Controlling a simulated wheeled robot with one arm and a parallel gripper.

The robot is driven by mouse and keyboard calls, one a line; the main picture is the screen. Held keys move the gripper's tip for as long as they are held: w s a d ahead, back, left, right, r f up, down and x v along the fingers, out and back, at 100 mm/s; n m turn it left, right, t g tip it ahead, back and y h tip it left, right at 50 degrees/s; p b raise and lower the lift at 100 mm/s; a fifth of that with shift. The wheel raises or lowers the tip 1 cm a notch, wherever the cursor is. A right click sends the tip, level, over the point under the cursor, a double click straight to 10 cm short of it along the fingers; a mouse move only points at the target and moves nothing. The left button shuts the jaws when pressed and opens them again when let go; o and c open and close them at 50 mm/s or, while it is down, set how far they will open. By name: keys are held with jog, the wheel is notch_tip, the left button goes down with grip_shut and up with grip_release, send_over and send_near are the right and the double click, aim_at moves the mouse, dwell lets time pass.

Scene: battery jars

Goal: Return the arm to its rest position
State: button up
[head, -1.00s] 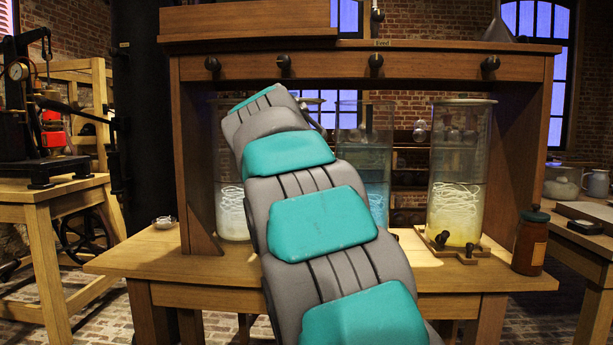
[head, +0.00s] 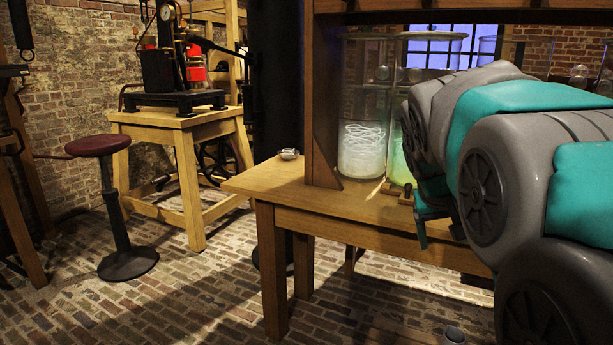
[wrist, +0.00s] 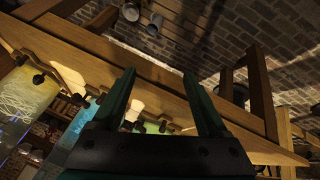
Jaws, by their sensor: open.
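My arm comes in from the right in the head view, grey with teal pads, and is bent toward the bench. My gripper (head: 439,236) hangs with its fingers downward by the bench's front edge. In the wrist view my gripper (wrist: 158,82) shows two dark teal fingers spread apart, with nothing held between them. The wooden bench (head: 330,212) lies behind it and its edge also crosses the wrist view (wrist: 170,88), which is strongly tilted. I cannot tell the exact gap between fingers and bench.
A glass jar with white coils (head: 362,150) stands on the bench; a greenish one beside it is partly hidden by my arm. A yellowish jar (wrist: 28,92) shows in the wrist view. A stool (head: 120,210) stands left. The brick floor (head: 200,300) between is open.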

jog(key=s+a+f+g+y, duration=0.1)
jog(key=s+a+f+g, duration=0.1)
jog(key=s+f, duration=0.4)
jog(key=s+a+f+n+g+y, duration=0.1)
jog(key=s+a+f, duration=0.3)
jog(key=s, duration=1)
jog(key=s+a+f+g+y, duration=0.2)
jog(key=s+a+f+g, duration=0.1)
jog(key=s+f, duration=0.7)
jog(key=shift+s+a+f+n, duration=0.25)
jog(key=shift+s+a+n, duration=0.05)
jog(key=shift+s+a, duration=0.25)
